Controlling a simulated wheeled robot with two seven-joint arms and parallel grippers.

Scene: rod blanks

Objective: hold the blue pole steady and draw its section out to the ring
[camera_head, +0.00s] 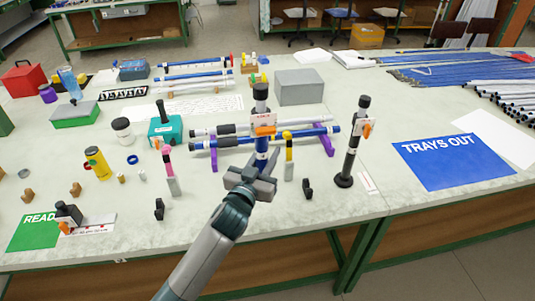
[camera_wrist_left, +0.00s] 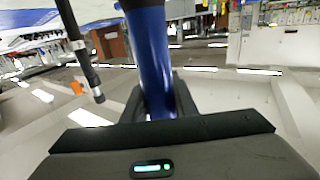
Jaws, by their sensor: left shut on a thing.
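The blue pole (camera_head: 261,146) stands upright near the middle of the bench, with a black top, an orange clamp (camera_head: 264,130) and a white tag. My left gripper (camera_head: 257,178) is shut around its lower part. In the left wrist view the blue pole (camera_wrist_left: 150,48) runs up from between my left gripper's fingers (camera_wrist_left: 160,98). The pole's foot is hidden behind the gripper. I cannot clearly make out a ring mark on the pole. My right gripper is in neither view.
A second upright pole (camera_head: 351,150) on a black base stands to the right. Rods lie on purple rests (camera_head: 326,141) just behind the blue pole. A pink-topped tool (camera_head: 170,170) and a yellow-topped tool (camera_head: 289,160) stand close on either side. A blue mat (camera_head: 455,162) lies right.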

